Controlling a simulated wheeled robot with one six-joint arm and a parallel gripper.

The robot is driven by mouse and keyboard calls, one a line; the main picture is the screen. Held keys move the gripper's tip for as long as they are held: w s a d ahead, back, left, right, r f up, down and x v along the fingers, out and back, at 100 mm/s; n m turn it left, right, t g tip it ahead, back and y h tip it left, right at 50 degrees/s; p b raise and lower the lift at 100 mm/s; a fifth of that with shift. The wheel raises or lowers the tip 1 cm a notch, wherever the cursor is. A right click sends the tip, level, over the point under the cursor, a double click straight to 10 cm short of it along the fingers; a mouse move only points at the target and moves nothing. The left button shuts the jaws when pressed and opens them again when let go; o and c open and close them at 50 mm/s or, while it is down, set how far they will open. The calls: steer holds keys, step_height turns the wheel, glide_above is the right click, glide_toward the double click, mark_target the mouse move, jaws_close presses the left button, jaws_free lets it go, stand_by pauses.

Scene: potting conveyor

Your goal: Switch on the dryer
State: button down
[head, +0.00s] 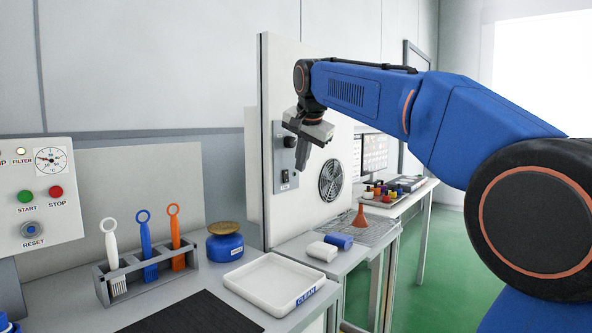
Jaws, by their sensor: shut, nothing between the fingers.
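The dryer appears to be the upright white panel (309,205) with a round dark fan grille (331,180) on its face. A grey control plate (279,160) is mounted near its left edge. On the plate are a dark round knob (290,141) and, below it, a small black switch (285,176). My gripper (302,168) is shut and empty, pointing down in front of the plate, just right of the knob and above right of the switch. I cannot tell whether it touches the plate. The switch's position is too small to read.
A control box with START, STOP and RESET buttons (38,195) stands left. My arm spans the upper right.

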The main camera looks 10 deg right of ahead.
mark_target(286, 176)
steer(key=v, duration=0.7)
steer(key=shift+s+d+r, duration=0.1)
steer(key=shift+s, duration=0.05)
steer(key=shift+s+d+f, duration=0.1)
steer(key=shift+s+f, duration=0.05)
steer(key=shift+f, duration=0.55)
steer(key=w+a+f, duration=0.2)
steer(key=w+f, duration=0.6)
steer(key=w, duration=0.1)
steer(key=shift+f, duration=0.35)
steer(key=shift+a, duration=0.1)
